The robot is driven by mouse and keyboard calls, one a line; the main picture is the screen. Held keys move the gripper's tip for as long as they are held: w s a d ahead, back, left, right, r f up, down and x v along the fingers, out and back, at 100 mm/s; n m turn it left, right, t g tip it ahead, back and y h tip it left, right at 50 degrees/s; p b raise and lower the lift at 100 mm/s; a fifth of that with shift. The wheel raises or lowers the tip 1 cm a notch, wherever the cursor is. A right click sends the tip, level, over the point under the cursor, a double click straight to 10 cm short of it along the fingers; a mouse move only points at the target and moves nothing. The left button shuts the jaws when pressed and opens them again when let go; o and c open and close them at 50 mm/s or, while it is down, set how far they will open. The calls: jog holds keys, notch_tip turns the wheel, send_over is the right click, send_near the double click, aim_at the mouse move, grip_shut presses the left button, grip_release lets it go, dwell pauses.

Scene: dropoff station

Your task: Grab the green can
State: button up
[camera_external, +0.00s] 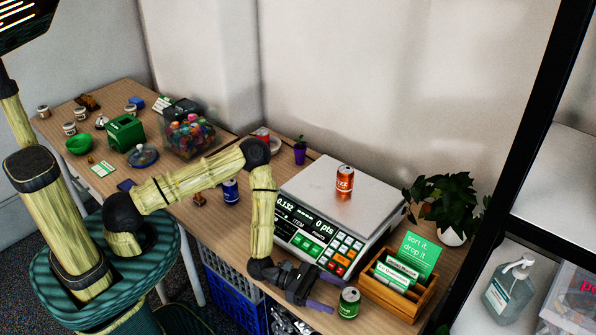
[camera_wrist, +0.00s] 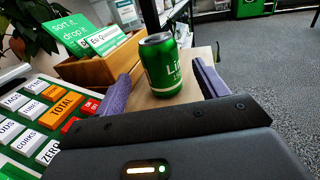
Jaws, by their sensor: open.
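The green can (camera_external: 349,303) stands upright near the table's front edge, just right of my gripper (camera_external: 324,291) in the external view. In the wrist view the green can (camera_wrist: 161,64) stands ahead, between the lines of the two purple fingers. My gripper (camera_wrist: 166,88) is open and empty, low over the table and pointed at the can. In the wrist view the can's lower part is clear of the dark palm edge. Contact between fingers and can does not show.
A white scale (camera_external: 310,215) with a red-orange can (camera_external: 344,182) on it stands left of the green can. A wooden box (camera_external: 413,295) with cards is close on the right. A plant (camera_external: 440,205) stands behind. A blue can (camera_external: 231,190) is farther left. The front edge is near.

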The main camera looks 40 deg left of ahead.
aim_at(348, 301)
jog(key=shift+d, duration=0.1)
jog(key=x, duration=0.5)
jog(key=shift+f, duration=0.1)
jog(key=shift+c, duration=0.4)
jog(key=c, duration=0.9)
